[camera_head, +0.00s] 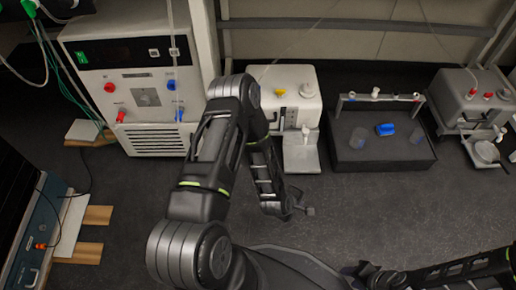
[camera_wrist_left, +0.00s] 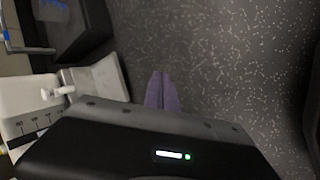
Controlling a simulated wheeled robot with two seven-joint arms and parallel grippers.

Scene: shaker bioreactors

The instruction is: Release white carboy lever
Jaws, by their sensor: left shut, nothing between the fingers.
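My left gripper (camera_head: 300,211) is in front of the plate, low over the dark surface. Its fingers (camera_wrist_left: 162,92) are shut and empty, apart from the lever. My right gripper (camera_head: 374,274) is at the bottom edge; its fingers are unclear.
A dark block (camera_head: 382,155) with a blue piece and clear cups is right of the carboy. A grey carboy (camera_head: 470,98) stands at far right. A white control unit (camera_head: 135,85) is at left. The dark surface in front is mostly clear.

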